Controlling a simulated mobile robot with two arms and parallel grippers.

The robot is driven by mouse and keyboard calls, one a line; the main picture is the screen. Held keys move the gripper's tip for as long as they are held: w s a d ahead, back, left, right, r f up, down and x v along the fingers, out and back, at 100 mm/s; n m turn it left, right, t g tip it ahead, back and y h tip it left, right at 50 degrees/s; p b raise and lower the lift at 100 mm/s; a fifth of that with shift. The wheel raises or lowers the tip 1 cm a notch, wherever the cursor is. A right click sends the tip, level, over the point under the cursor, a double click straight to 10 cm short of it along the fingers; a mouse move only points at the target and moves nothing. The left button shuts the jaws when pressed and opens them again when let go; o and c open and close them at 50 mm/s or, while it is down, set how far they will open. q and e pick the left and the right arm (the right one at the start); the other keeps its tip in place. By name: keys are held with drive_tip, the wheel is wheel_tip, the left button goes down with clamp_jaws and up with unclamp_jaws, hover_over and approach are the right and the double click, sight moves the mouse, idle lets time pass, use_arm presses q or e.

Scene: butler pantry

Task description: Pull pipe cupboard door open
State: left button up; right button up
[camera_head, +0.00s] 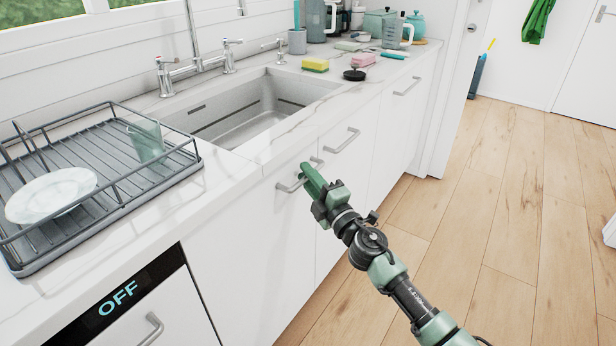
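The white cupboard door (245,265) below the sink front has a metal bar handle (290,187) near its top right corner. The door looks closed, flush with the cupboard front. My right gripper (308,172) is at the right part of this handle, with its green fingers overlapping the bar. The fingers hide part of the handle, and I cannot tell whether they are closed around it. A second white door (345,185) to the right has its own bar handle (342,141) and also looks closed. Which door is the pipe cupboard is not marked. My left gripper is not in view.
The sink (255,105) is set in the marble counter above the doors. A dish rack (100,180) with a plate and glass stands at left, above an appliance reading OFF (118,298). Wooden floor (500,220) on the right is clear.

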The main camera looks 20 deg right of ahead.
clamp_jaws()
idle(1.3)
